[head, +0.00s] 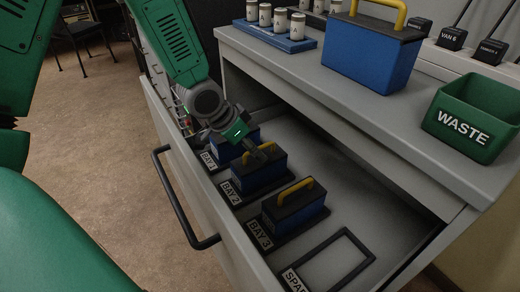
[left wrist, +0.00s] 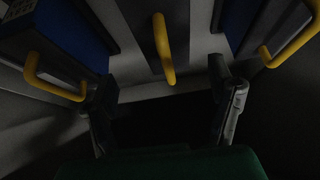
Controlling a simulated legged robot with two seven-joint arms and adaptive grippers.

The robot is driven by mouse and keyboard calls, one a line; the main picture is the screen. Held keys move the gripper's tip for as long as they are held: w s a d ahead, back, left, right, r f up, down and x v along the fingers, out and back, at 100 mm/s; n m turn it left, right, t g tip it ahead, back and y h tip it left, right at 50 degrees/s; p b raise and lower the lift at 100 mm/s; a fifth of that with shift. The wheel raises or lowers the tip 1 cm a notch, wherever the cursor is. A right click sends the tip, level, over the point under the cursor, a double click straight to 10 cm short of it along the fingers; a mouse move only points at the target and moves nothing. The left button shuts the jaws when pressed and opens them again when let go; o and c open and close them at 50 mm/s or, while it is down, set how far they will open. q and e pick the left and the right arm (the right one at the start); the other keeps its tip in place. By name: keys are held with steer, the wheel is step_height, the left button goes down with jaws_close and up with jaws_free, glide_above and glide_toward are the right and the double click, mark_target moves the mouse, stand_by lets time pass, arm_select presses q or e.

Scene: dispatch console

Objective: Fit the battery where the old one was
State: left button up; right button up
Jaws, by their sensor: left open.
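In the head view a blue battery (head: 372,62) with a black top and yellow handle stands upright on the counter. The open drawer holds similar batteries: the bay 1 battery (head: 222,152), partly hidden behind my gripper, the bay 2 battery (head: 262,178) and the bay 3 battery (head: 296,212). My left gripper (head: 254,148) is open, low over the bay 1 and bay 2 batteries. In the left wrist view its fingers (left wrist: 162,84) stand apart, with a yellow handle (left wrist: 164,50) ahead between them, not gripped. Which battery this handle belongs to is unclear. My right gripper is not in view.
The drawer's spare outline (head: 342,235) is empty. A green waste bin (head: 478,118) stands empty at the counter's right. A blue tray (head: 268,38) of cylinders and black radios (head: 453,38) are further back. The drawer front (head: 200,190) with its handle borders the floor.

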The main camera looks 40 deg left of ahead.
arm_select(q)
steer(key=v, duration=0.3)
steer(key=shift+a+r+p, duration=0.1)
steer(key=shift+a+p, duration=0.2)
steer(key=shift+p, duration=0.1)
steer(key=shift+s, duration=0.1)
steer(key=shift+d, duration=0.15)
